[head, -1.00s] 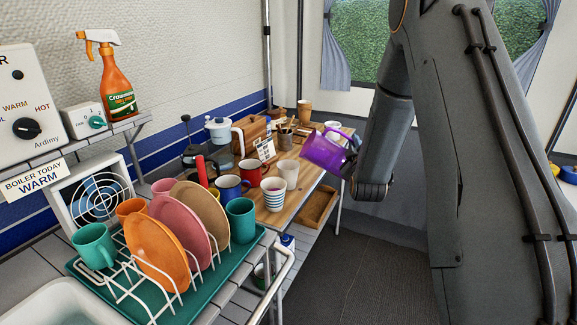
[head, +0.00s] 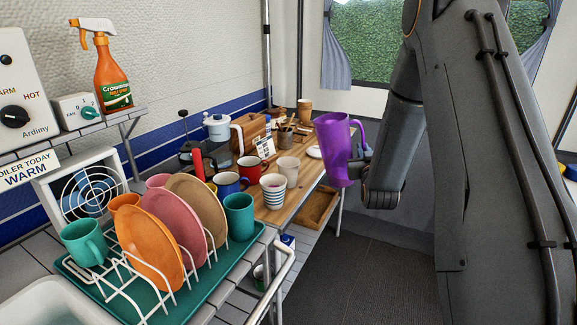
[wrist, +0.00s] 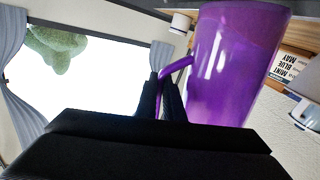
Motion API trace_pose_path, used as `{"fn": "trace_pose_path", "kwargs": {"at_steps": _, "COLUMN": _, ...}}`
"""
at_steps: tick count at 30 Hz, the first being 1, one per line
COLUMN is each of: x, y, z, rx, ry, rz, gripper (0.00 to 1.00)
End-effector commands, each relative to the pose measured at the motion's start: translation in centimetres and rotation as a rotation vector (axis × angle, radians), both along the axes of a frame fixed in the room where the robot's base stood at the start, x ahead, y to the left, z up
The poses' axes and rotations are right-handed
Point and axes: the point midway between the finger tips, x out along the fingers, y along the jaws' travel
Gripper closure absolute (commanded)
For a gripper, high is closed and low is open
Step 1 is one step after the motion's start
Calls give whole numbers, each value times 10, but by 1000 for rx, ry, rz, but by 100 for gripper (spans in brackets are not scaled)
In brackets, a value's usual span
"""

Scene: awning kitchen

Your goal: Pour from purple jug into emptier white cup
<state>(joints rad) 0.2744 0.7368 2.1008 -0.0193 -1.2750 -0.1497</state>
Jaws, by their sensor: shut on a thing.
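The purple jug (head: 334,152) is upright or nearly so, held in the air at the right of the wooden counter. My gripper (head: 360,165) is shut on the jug's handle side; in the wrist view the dark fingers (wrist: 165,100) close on the handle of the jug (wrist: 232,70).
A red mug (head: 249,169) and a blue mug (head: 228,185) stand left of the cups. A green drying rack (head: 215,270) with plates and cups is in front. A wooden box, kettle and small containers stand farther back. The floor (head: 340,280) at right is clear.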

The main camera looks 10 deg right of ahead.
Motion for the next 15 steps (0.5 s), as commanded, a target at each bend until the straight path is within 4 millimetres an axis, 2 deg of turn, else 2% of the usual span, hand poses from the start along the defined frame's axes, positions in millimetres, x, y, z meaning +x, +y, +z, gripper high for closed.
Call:
{"fn": "trace_pose_path", "kwargs": {"at_steps": 6, "x": 1, "y": 1, "z": -18, "rx": 143, "ry": -37, "rz": 1, "gripper": 100}}
{"fn": "trace_pose_path", "kwargs": {"at_steps": 15, "x": 1, "y": 3, "z": -25, "rx": 225, "ry": -58, "rz": 1, "gripper": 100}}
